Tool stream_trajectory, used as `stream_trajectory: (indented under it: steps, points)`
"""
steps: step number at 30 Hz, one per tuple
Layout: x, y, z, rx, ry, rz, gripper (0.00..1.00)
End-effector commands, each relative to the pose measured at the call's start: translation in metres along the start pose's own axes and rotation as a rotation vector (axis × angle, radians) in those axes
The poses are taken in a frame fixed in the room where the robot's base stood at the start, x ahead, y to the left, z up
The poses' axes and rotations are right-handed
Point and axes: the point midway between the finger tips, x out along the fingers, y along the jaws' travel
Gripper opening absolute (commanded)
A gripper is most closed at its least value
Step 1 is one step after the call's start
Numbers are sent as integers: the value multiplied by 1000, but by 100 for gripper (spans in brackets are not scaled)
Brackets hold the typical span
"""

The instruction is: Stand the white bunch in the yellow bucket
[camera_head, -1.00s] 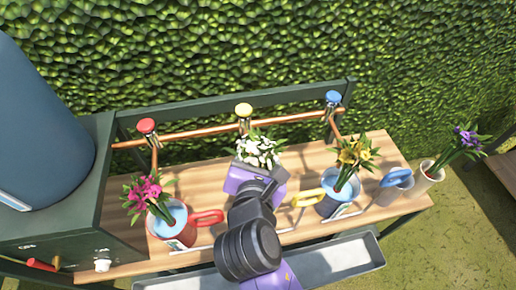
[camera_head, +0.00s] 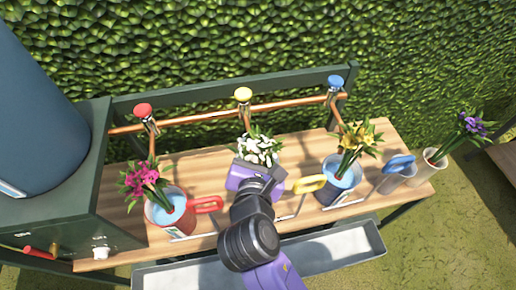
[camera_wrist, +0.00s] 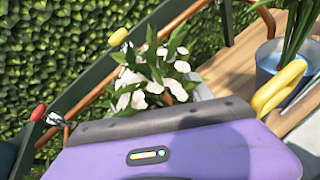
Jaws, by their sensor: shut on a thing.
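The white bunch (camera_head: 258,149) stands upright, white blooms and green leaves showing above my gripper (camera_head: 257,173). The wrist view shows its blooms (camera_wrist: 150,85) beyond the purple gripper body (camera_wrist: 175,155). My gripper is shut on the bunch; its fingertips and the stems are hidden. A yellow handle (camera_head: 310,183) shows just right of my gripper, and also in the wrist view (camera_wrist: 279,88). The yellow bucket's body is not clearly seen, being probably behind my gripper. I cannot tell whether the stems are inside it.
A water-filled bucket with pink flowers (camera_head: 145,180) stands left, its handle (camera_head: 207,204) red. Another water-filled bucket (camera_head: 340,182) with yellow flowers stands right. A pot with purple flowers (camera_head: 472,126) is far right. Taps on a copper pipe (camera_head: 200,128) line the bench's back; a grey trough (camera_head: 335,252) is in front.

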Motion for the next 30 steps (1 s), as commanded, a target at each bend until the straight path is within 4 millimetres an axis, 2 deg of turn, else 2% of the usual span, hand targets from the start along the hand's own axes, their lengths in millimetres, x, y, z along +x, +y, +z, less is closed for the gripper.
stream_trajectory:
  steps: [5,6,9,20,23,30]
  points:
    - [0,0,1,0,-1,1,0]
    - [0,0,1,1,-2,1,66]
    - [0,0,1,0,-1,1,84]
    - [-4,0,0,0,0,0,84]
    - [-15,1,0,-1,0,2,84]
    - [-54,0,0,1,0,2,84]
